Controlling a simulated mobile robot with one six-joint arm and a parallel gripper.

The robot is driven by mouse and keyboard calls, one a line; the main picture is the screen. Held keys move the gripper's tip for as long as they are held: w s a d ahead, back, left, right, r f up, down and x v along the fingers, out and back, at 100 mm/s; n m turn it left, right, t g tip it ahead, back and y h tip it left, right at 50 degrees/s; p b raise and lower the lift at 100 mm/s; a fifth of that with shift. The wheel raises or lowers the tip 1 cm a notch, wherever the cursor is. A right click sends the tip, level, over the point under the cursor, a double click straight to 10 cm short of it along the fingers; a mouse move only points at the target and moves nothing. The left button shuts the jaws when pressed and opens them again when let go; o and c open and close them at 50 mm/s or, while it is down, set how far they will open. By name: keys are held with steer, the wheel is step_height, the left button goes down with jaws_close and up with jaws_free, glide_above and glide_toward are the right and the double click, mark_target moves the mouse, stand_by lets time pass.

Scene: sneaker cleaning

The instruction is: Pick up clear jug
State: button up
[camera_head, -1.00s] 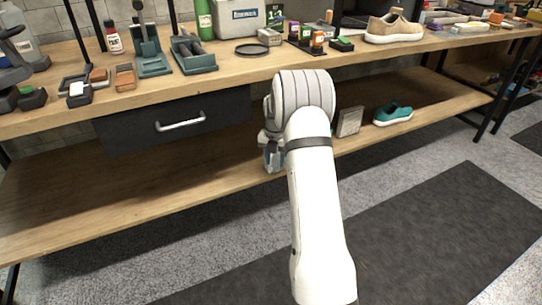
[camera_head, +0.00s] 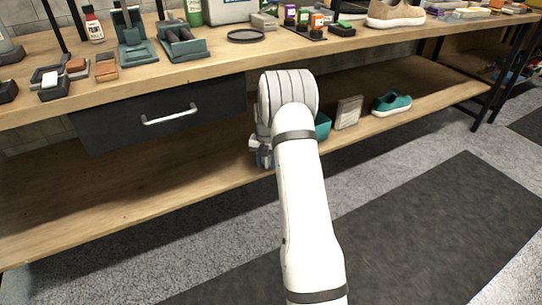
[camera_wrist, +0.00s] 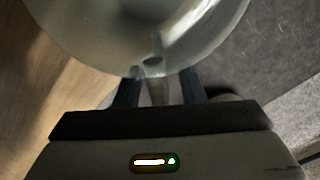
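The clear jug (camera_wrist: 150,30) fills the top of the wrist view as a round, translucent body seen from very close. A narrow part of it, apparently its handle (camera_wrist: 157,88), points down between the two fingers of my gripper (camera_wrist: 160,90). The fingers are spread, with gaps visible on both sides of this part. In the head view my gripper (camera_head: 264,155) is mostly hidden behind my white arm, at the front edge of the lower shelf. I cannot make out the jug in the head view.
The lower wooden shelf (camera_head: 120,195) is bare to the left. To the right are a teal container (camera_head: 322,126), a grey box (camera_head: 348,112) and a teal shoe (camera_head: 391,103). A drawer (camera_head: 165,115) hangs above, under the crowded tabletop (camera_head: 210,62).

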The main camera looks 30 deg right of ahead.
steer(key=shift+f, duration=0.4)
jaws_close()
steer(key=shift+r, duration=0.1)
